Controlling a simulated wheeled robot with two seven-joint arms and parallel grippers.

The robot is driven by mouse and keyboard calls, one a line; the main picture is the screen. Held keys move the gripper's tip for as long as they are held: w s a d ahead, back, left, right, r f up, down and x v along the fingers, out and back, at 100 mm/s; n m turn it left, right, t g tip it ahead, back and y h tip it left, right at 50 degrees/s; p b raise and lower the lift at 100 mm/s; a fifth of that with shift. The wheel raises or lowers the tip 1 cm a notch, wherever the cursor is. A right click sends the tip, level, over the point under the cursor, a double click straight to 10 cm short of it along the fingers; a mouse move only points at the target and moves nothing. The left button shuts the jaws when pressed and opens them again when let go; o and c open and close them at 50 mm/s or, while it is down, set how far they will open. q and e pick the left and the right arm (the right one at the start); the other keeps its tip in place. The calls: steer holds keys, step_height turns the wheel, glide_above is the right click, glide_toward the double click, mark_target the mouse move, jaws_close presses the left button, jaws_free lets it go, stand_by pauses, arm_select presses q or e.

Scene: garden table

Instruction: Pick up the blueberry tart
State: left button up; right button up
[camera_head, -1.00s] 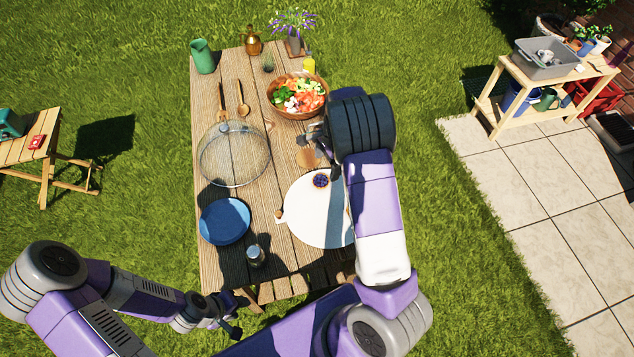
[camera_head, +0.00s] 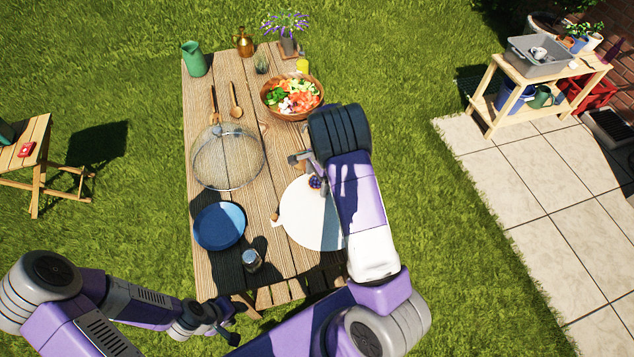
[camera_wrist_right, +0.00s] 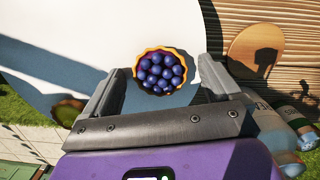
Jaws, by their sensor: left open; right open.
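The blueberry tart (camera_head: 315,182) sits on the round white board (camera_head: 303,222), near its far edge. In the right wrist view the tart (camera_wrist_right: 160,71) shows a fluted golden crust filled with blueberries. My right gripper (camera_head: 308,166) is open over the far side of the board, close to the tart. In the wrist view the tart lies ahead of and between the tips of its two fingers (camera_wrist_right: 155,82), with no contact visible. My left gripper (camera_head: 228,322) is open and empty, low beside the table's near edge.
A second tart-like item (camera_wrist_right: 66,111) shows at the left of the wrist view. A mesh dome (camera_head: 228,157), blue plate (camera_head: 220,226), glass jar (camera_head: 251,261) and salad bowl (camera_head: 291,98) stand on the wooden table (camera_head: 212,283). A small round wooden piece (camera_wrist_right: 256,49) lies near the board.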

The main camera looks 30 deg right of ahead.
steer(key=c, duration=1.1)
steer(key=shift+r, duration=0.1)
steer(key=shift+c, duration=0.2)
